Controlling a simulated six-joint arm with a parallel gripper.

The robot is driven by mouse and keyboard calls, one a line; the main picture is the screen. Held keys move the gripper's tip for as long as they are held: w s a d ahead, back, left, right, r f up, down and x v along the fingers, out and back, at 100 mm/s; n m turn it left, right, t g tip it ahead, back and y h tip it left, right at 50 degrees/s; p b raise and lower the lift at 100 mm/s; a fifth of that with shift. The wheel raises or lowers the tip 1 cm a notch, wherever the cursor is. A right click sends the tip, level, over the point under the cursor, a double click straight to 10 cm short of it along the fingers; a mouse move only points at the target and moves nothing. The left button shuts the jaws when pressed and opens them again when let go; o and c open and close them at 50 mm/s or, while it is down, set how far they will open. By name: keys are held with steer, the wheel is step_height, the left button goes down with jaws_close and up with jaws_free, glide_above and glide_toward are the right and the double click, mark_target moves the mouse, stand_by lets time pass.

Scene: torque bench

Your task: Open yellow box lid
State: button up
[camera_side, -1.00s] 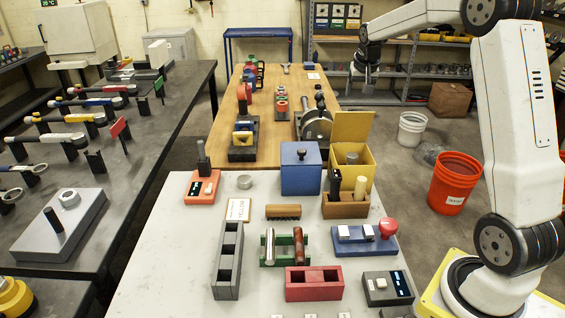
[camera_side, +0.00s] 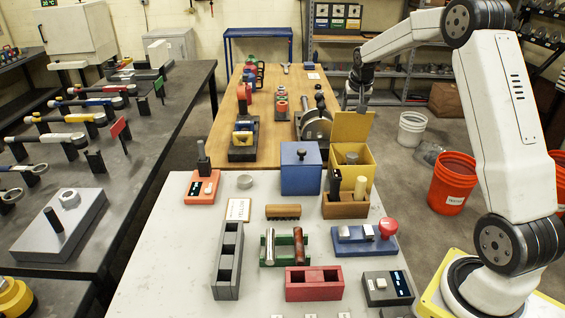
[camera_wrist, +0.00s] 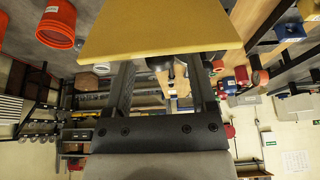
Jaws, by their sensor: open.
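The yellow box (camera_side: 366,170) stands on the pale bench, right of the blue box. Its lid (camera_side: 352,126) is up, standing roughly upright at the back of the box, so the box is open. A grey cylindrical thing (camera_side: 351,158) shows in its opening. My gripper (camera_side: 361,105) is just above and behind the lid's top edge. In the wrist view the lid (camera_wrist: 158,28) spans the top, and my open gripper (camera_wrist: 160,62) has its two fingers apart near the lid's edge. Whether the fingers touch the lid I cannot tell.
A blue box (camera_side: 301,175) with a black knob stands left of the yellow box. A wooden holder (camera_side: 345,208) stands close in front. A wooden table (camera_side: 283,141) with tools lies behind. Orange (camera_side: 452,184) and white (camera_side: 411,130) buckets stand on the floor to the right.

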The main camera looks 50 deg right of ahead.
steer(key=shift+w+d+f, duration=0.2)
steer(key=shift+f, duration=0.45)
steer(key=shift+c, duration=0.3)
jaws_close()
stand_by(0.8)
